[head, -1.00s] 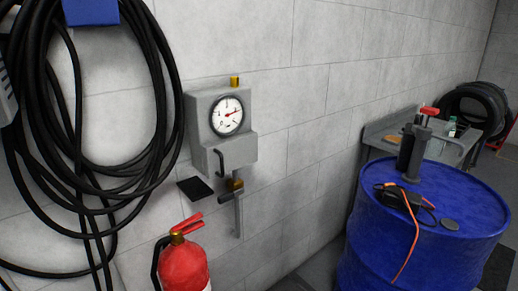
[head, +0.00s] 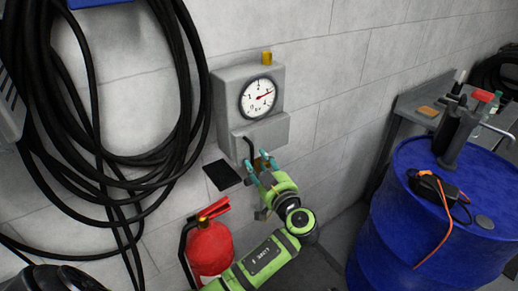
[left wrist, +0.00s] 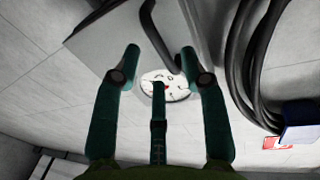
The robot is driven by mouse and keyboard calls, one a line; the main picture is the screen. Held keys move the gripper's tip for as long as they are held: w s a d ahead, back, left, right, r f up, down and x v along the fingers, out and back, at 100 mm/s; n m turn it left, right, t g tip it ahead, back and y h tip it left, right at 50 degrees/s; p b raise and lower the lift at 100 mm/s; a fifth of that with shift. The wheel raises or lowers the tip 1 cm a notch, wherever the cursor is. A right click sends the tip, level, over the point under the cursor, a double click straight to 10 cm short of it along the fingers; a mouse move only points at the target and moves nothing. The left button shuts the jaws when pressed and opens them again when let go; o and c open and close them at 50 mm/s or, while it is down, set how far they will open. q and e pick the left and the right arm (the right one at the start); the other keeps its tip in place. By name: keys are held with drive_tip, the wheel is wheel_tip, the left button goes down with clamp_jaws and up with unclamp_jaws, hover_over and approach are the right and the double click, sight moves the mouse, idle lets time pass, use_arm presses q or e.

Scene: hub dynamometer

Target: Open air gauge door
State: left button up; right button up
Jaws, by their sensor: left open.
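The air gauge is a grey wall box (head: 220,105) with a round white dial (head: 259,97) and a brass fitting on top. Its lower front panel (head: 272,130) juts out and carries a black bar handle (head: 249,147); the panel looks shut. My left gripper (head: 258,160) is open just below the panel, its teal fingertips close to the handle's lower end. In the left wrist view the handle (left wrist: 157,38) shows between the spread fingers of my left gripper (left wrist: 160,52), with the dial (left wrist: 180,94) beyond. I cannot tell whether they touch. My right gripper is not in view.
A red fire extinguisher (head: 210,247) stands below, close to my left arm. Thick black hoses (head: 186,105) hang at left. A small black plate (head: 222,175) is on the wall beside the gripper. A blue drum (head: 395,225) with tools stands at right.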

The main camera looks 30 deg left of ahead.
sight(253, 162)
use_arm(q)
drive_tip(key=p+x, duration=0.1)
drive_tip(key=x, duration=0.3)
drive_tip(key=shift+w+a+p, duration=0.2)
drive_tip(key=shift+a+p, duration=0.1)
drive_tip(key=shift+p, duration=0.05)
